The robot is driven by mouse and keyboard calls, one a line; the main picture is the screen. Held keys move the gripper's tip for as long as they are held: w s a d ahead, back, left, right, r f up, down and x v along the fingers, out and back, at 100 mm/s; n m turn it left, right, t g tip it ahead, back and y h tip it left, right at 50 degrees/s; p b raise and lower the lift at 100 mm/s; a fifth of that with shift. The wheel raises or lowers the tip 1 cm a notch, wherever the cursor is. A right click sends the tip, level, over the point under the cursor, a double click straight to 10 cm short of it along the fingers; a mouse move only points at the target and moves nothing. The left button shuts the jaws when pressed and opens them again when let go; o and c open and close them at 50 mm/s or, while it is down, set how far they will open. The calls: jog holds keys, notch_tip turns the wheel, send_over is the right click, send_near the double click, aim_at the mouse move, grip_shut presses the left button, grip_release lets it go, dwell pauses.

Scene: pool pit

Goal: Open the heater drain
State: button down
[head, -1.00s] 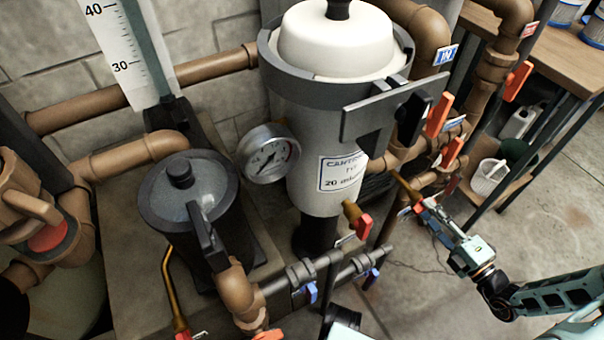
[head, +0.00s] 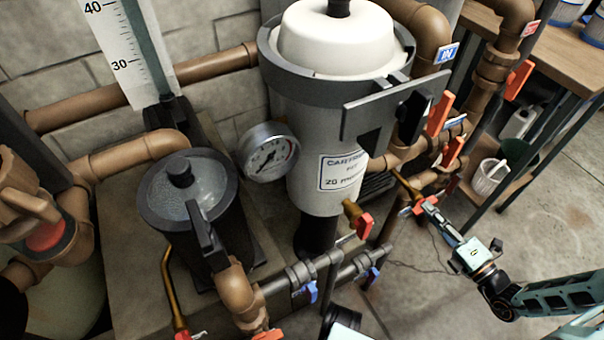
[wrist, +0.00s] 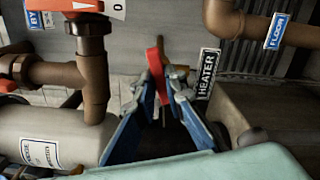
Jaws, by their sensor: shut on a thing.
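The heater drain valve has a red lever handle (wrist: 154,68), upright in the wrist view, with the black and white HEATER label (wrist: 207,74) just to its right. My gripper (wrist: 156,90) has its blue fingers on either side of the handle's lower part and is shut on it. In the head view, my gripper (head: 428,204) reaches in from the lower right to the small valve at the end of a brass pipe (head: 405,184). The handle is mostly hidden there by the fingers.
The grey filter housing (head: 318,150) with its gauge (head: 268,152) stands left of my gripper. Other red valve handles (head: 452,150) are close above it. Open floor lies in front of the shelf.

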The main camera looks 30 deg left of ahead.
jog(key=n+b, duration=0.1)
jog(key=n, duration=1.3)
jog(key=shift+n, duration=0.3)
jog(key=c, duration=1.9)
grip_release()
jog(key=shift+v, duration=3.55)
